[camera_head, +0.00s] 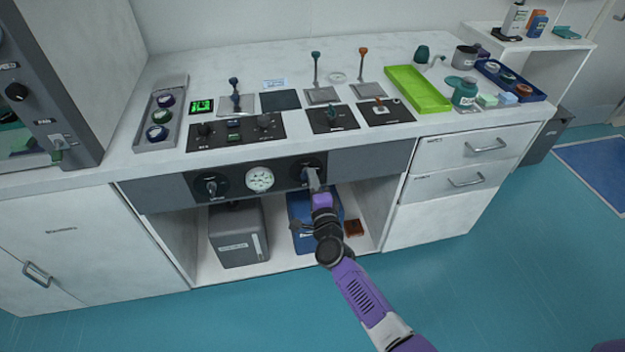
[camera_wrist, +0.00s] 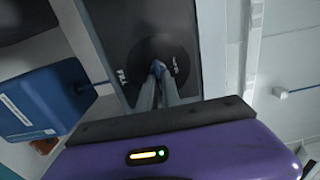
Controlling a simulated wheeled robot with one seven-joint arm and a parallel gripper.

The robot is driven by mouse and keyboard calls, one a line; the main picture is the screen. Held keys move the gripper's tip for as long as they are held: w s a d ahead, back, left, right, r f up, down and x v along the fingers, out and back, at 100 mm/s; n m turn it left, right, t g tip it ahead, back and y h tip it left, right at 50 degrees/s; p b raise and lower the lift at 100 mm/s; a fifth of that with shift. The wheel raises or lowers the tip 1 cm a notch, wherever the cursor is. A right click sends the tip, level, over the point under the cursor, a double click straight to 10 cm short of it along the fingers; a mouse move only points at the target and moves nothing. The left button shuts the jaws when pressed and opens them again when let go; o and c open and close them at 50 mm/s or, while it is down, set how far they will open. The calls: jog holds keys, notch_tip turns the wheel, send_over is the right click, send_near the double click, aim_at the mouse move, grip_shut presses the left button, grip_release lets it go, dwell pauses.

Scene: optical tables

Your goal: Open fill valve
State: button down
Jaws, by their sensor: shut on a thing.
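The fill valve (camera_head: 297,171) is a black round dial on the dark front panel under the counter, to the right of a white gauge (camera_head: 260,179). In the wrist view the dial (camera_wrist: 145,55) sits beside a "FILL" label. My gripper (camera_head: 311,177) reaches up to it from the front. In the wrist view its two fingers (camera_wrist: 157,76) are closed around the valve's small bluish handle, which they mostly hide. The handle's exact angle is hard to tell.
A second valve (camera_head: 211,186) is left of the gauge. Below the panel, a blue container (camera_head: 300,206) and a grey box (camera_head: 238,236) stand on an open shelf. Drawers (camera_head: 460,181) lie to the right. The floor in front is clear.

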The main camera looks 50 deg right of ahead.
jog(key=shift+f, duration=0.1)
jog(key=c, duration=1.6)
grip_release()
jog(key=shift+o, duration=0.2)
jog(key=p+v, duration=0.1)
jog(key=v, duration=0.7)
jog(key=shift+p, duration=0.3)
jog(key=shift+w, duration=0.1)
